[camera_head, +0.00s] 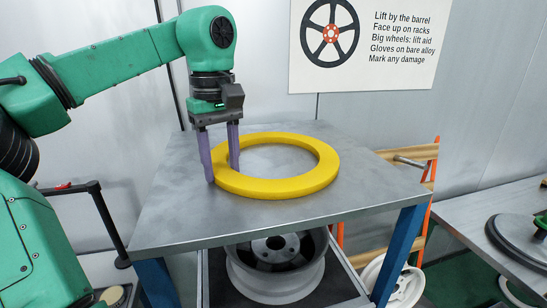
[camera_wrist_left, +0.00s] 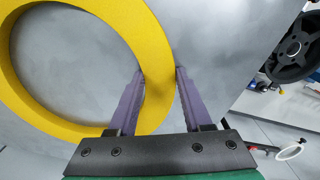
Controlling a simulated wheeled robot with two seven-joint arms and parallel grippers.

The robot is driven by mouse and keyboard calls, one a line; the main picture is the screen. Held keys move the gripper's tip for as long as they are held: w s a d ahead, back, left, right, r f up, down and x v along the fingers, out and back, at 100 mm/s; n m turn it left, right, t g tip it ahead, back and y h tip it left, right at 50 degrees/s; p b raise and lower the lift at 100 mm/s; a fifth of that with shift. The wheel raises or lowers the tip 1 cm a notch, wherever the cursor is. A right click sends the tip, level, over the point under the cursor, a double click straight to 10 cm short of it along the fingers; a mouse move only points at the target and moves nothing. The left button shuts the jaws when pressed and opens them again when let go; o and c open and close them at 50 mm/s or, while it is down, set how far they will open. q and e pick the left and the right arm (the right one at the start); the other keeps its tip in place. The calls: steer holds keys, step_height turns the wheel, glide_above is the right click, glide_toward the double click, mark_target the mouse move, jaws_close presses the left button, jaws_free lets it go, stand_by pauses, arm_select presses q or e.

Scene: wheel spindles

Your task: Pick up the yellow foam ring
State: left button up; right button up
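The yellow foam ring (camera_head: 270,187) lies flat on the grey metal table, and it also shows in the left wrist view (camera_wrist_left: 52,118). My left gripper (camera_head: 221,172) points down at the ring's left side. One purple finger is outside the ring and the other is inside its hole, so the band lies between them. In the left wrist view the fingers (camera_wrist_left: 160,72) are apart on either side of the band, very close to it. I see no clear squeeze on the foam. My right gripper is not in view.
The grey table (camera_head: 170,215) is otherwise bare. A silver wheel rim (camera_head: 275,280) sits on a shelf below it. A second table (camera_head: 490,205) at the right holds a dark round part (camera_head: 518,240). A sign (camera_head: 362,45) hangs on the back wall.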

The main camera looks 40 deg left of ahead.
arm_select(q)
steer(key=shift+w, duration=0.1)
steer(key=c, duration=0.5)
jaws_close()
